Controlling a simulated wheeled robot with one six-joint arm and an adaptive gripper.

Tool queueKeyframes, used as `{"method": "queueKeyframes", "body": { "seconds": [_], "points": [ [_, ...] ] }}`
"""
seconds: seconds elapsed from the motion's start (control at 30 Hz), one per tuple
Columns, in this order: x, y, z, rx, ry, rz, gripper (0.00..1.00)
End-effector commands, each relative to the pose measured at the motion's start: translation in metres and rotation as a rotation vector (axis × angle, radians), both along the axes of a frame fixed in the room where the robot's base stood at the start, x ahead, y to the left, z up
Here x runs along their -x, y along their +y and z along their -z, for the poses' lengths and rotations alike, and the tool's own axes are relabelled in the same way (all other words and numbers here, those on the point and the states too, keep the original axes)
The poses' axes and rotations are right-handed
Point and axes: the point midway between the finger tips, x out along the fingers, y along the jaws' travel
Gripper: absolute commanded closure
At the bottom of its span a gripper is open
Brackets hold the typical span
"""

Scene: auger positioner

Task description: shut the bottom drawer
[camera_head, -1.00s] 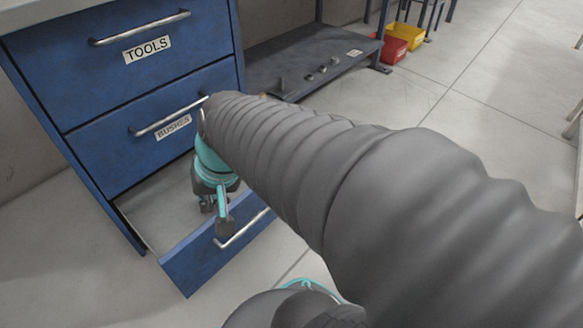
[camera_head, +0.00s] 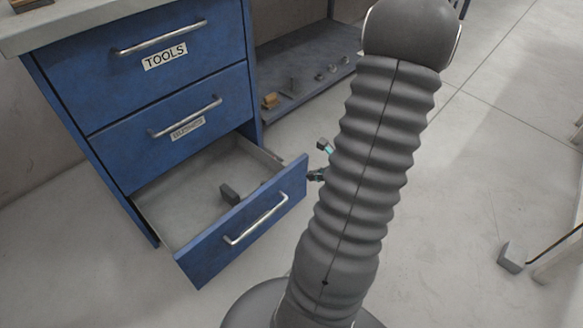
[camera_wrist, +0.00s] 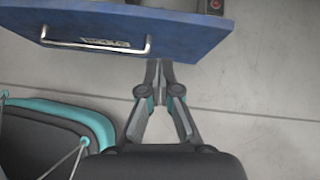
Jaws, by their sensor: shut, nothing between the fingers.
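The bottom drawer (camera_head: 245,225) of the blue cabinet stands pulled out, with a bar handle (camera_head: 256,219) on its front. A small dark block (camera_head: 229,194) lies inside it. In the wrist view a blue drawer front (camera_wrist: 180,30) with a handle (camera_wrist: 95,46) and a small label crosses the top. My gripper (camera_wrist: 165,62) is shut and empty, its fingertips close to that front's lower edge; I cannot tell whether they touch it. In the head view, my arm hides most of the gripper; small parts show just right of the drawer's right front corner.
The TOOLS drawer (camera_head: 165,45) and the middle drawer (camera_head: 180,112) above are shut. A grey low shelf (camera_head: 310,85) right of the cabinet holds small parts and an orange block (camera_head: 270,100). A grey block-like foot (camera_head: 512,257) stands at right. Floor before the drawer is clear.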

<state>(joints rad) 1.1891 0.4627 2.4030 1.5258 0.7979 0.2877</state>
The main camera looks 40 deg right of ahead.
Motion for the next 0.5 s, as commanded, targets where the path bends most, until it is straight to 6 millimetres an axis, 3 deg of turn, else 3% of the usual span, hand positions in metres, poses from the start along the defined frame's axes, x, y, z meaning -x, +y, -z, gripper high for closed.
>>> {"method": "queueKeyframes", "body": {
  "seconds": [0.1, 0.23, 0.5],
  "points": [
    [0.014, -0.017, 0.013, -0.051, 0.006, 0.109, 1.0],
    [0.016, -0.022, 0.021, -0.07, 0.008, 0.149, 1.0],
    [-0.011, -0.019, 0.048, -0.072, 0.009, 0.147, 1.0]
  ]
}}
